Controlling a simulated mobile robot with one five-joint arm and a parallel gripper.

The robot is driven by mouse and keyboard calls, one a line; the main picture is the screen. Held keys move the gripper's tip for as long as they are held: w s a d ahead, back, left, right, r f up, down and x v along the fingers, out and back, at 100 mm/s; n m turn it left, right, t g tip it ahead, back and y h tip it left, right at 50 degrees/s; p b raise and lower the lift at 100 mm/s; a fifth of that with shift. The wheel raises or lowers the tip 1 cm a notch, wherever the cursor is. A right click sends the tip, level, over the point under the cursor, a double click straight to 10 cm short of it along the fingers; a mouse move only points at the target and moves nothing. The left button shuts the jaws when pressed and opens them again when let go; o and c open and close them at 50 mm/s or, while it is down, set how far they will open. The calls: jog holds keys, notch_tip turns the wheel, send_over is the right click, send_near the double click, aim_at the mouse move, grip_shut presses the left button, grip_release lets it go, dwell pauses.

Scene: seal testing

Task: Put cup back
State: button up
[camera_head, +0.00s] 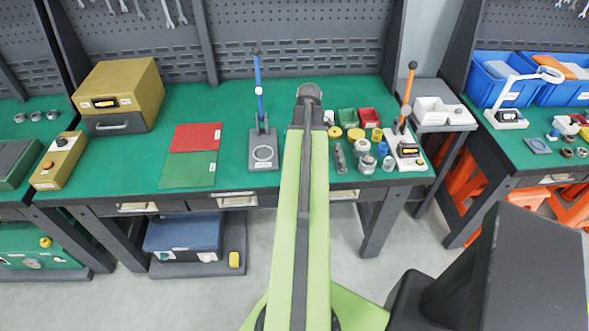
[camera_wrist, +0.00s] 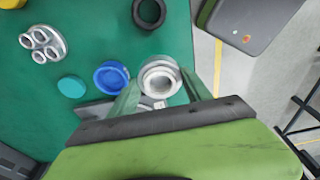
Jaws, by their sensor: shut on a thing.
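In the wrist view, my gripper (camera_wrist: 160,88) has its two green fingers on either side of a round whitish-grey cup (camera_wrist: 160,75), shut on it. I look down into the cup's open top, which shows concentric rings. The cup is near the edge of the green table (camera_wrist: 95,25); I cannot tell whether its base touches the surface. In the head view, my green arm reaches over the bench and hides the gripper and the held cup.
In the wrist view, a blue ring-shaped part (camera_wrist: 111,77) is close left of the cup, with a teal disc (camera_wrist: 72,86), a grey multi-tube part (camera_wrist: 43,44) and a black ring (camera_wrist: 149,12) around. In the head view, small jars (camera_head: 368,164) crowd beside a lever press (camera_head: 405,150).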

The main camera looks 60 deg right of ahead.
jog(key=shift+w+a+f, duration=0.15)
jog(key=shift+w, duration=0.05)
notch_tip(320, 180, down, 4)
jog(key=b, duration=0.4)
jog(key=shift+f, duration=0.2)
jog(key=shift+r, duration=0.25)
jog(key=shift+f, duration=0.25)
jog(key=o, duration=1.3)
jog(key=shift+r, duration=0.1)
jog(key=shift+o, duration=0.2)
jog(key=r+p, duration=0.4)
jog(key=s+r+p, duration=0.1)
jog(key=r+p, duration=0.3)
jog(key=d+r+p, duration=0.1)
jog(key=r+p, duration=0.3)
jog(key=shift+s+r, duration=0.2)
jog(key=shift+f, duration=0.1)
